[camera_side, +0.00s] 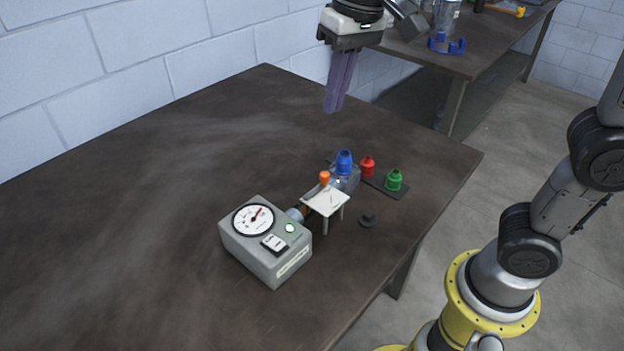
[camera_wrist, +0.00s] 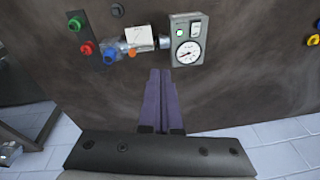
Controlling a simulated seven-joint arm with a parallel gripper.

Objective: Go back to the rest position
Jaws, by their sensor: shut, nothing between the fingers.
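My gripper (camera_side: 335,110) is high above the far part of the dark table in the side view, pointing down. Its two long purple fingers are together with nothing between them, and they also show in the wrist view (camera_wrist: 160,72). It is apart from everything on the table.
On the table (camera_side: 130,190) stand a grey gauge box (camera_side: 265,255), a small white stand (camera_side: 326,201), an orange knob (camera_side: 324,178), a blue piece (camera_side: 344,162), and red (camera_side: 367,165) and green (camera_side: 394,180) pieces on a dark strip. A dark round piece (camera_side: 368,220) lies nearby. The left table area is clear.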

